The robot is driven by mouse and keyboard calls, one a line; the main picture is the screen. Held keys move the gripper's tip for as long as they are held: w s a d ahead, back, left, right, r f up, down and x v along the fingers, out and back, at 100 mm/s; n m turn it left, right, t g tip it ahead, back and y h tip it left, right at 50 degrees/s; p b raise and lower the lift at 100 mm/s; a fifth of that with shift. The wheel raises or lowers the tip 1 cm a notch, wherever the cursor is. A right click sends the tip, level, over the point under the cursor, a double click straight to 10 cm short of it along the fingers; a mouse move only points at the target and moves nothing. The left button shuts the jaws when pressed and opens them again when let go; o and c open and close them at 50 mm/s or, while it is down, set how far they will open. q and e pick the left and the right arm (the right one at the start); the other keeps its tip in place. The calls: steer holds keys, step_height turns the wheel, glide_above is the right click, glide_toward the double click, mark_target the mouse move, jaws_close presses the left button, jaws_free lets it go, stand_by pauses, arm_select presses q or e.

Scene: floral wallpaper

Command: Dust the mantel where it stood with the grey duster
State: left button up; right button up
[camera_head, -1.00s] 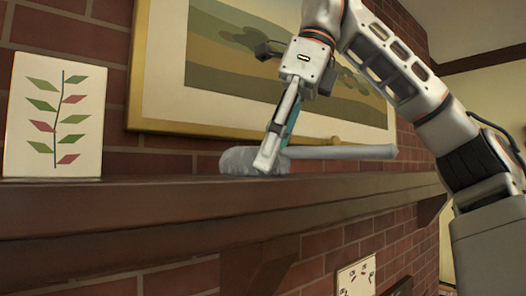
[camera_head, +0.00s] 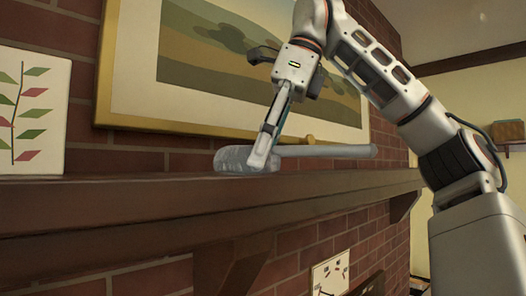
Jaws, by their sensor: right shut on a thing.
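The grey duster (camera_head: 232,160) lies along the top of the brown mantel (camera_head: 130,208), its thick head to the left and its handle pointing right. My right gripper (camera_head: 262,160) reaches down from above and is shut on the duster near where head and handle meet. The duster's head is at the mantel top; whether it presses on it is hard to tell. My left gripper is not in view.
A white card with a leafy stem (camera_head: 32,115) stands on the mantel at the left. A large gold-framed landscape picture (camera_head: 200,45) is on the brick wall behind the gripper. The mantel between card and duster is clear.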

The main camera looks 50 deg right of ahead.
mark_target(250, 149)
steer(key=shift+w+a, duration=0.1)
steer(key=shift+a, duration=1.4)
steer(key=shift+a+f, duration=0.2)
steer(key=shift+a, duration=1.4)
steer(key=shift+a, duration=0.1)
steer(key=shift+w+a+r, duration=0.15)
steer(key=shift+a, duration=1.45)
steer(key=shift+w+a+r, duration=0.1)
steer(key=shift+a, duration=1.5)
steer(key=shift+a+f, duration=0.15)
steer(key=shift+a, duration=1.35)
steer(key=shift+r, duration=3.05)
steer(key=shift+w+r, duration=0.1)
